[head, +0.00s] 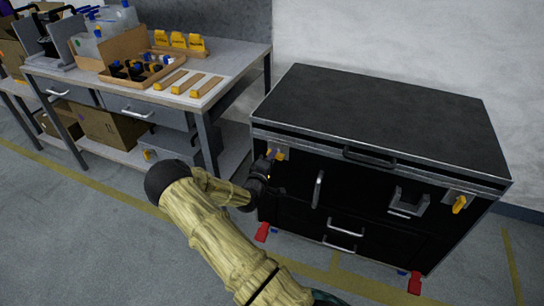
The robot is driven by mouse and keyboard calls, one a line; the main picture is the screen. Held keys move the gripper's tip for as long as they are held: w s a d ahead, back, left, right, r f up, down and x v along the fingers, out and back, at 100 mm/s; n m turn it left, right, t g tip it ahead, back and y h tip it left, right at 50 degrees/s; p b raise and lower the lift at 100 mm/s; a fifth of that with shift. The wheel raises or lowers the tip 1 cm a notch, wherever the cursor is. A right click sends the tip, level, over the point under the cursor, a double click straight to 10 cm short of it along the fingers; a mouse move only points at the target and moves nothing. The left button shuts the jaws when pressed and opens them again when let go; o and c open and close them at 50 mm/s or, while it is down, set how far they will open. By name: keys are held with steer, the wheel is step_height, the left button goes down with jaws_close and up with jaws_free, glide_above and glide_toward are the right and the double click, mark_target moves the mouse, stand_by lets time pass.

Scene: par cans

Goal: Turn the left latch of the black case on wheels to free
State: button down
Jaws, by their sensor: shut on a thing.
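The black case on wheels (385,110) stands right of the workbench with its front facing me. Its left latch (280,155) is a small yellow-orange handle on a light plate near the front's upper left corner. My gripper (270,163) is at this latch, shut on it, and hides part of it; I cannot tell the latch's exact angle. The right latch (460,204), also yellow-orange, sits on a light plate near the right corner and is slightly tilted. The lid looks down.
The case front has silver handles (341,233), a dark upper handle (369,157) and red caster parts (415,284). The grey workbench (225,75) at left holds a wooden tray (170,72), yellow items (180,41) and wooden bars. Cardboard boxes (113,127) sit below. The floor in front is clear.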

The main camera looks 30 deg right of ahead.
steer(key=shift+f+n, duration=0.1)
steer(key=shift+n, duration=0.6)
steer(key=c, duration=1.4)
jaws_free()
steer(key=p+v, duration=0.1)
steer(key=v, duration=1.6)
steer(key=shift+a+p, duration=0.25)
steer(key=shift+p, duration=0.1)
steer(key=shift+s+f, duration=0.1)
